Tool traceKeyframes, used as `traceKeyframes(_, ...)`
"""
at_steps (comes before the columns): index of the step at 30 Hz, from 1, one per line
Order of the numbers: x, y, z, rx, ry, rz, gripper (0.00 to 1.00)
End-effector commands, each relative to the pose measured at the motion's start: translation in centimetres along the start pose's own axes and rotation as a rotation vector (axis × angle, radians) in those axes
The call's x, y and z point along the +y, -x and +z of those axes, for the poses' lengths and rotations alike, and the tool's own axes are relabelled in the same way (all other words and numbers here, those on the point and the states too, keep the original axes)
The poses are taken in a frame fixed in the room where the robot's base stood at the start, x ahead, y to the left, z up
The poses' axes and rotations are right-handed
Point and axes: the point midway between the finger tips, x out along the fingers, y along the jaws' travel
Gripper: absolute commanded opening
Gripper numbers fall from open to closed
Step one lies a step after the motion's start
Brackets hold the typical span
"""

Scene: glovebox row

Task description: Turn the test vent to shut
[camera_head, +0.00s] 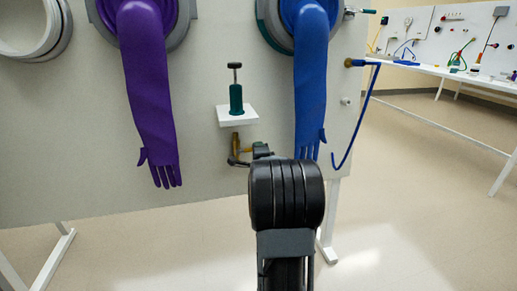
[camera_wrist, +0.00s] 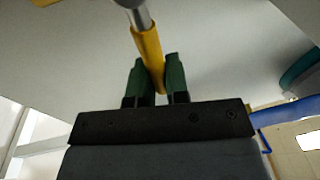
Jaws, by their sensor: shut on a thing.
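The test vent's brass body (camera_head: 236,143) sits on the grey panel under a small white shelf. In the wrist view its yellow lever (camera_wrist: 149,47) runs down from a grey metal stem (camera_wrist: 139,12). My gripper (camera_wrist: 156,78) is shut on this lever, with one green-tipped finger on each side and the lever slightly tilted between them. In the head view my gripper (camera_head: 262,150) is small, beside the brass body, and my arm hides part of it. I cannot tell the lever's exact angle to the pipe there.
A green pump-like device (camera_head: 236,98) stands on the white shelf (camera_head: 238,116) above. A purple glove (camera_head: 148,95) hangs left and a blue glove (camera_head: 311,85) hangs close on the right. Floor (camera_head: 430,185) is open to the right.

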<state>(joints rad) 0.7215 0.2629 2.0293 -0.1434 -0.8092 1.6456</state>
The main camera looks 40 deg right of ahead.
Motion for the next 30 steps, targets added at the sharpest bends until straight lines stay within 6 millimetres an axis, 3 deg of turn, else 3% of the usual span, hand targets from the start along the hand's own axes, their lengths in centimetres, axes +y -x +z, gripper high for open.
traceKeyframes(21,0.5,0.1,0.26,0.008,-0.06,0.009,0.0)
traceKeyframes(22,0.51,0.1,0.26,0.008,-0.06,0.009,0.18)
traceKeyframes(30,0.45,0.09,0.19,0.009,-0.058,0.007,0.41)
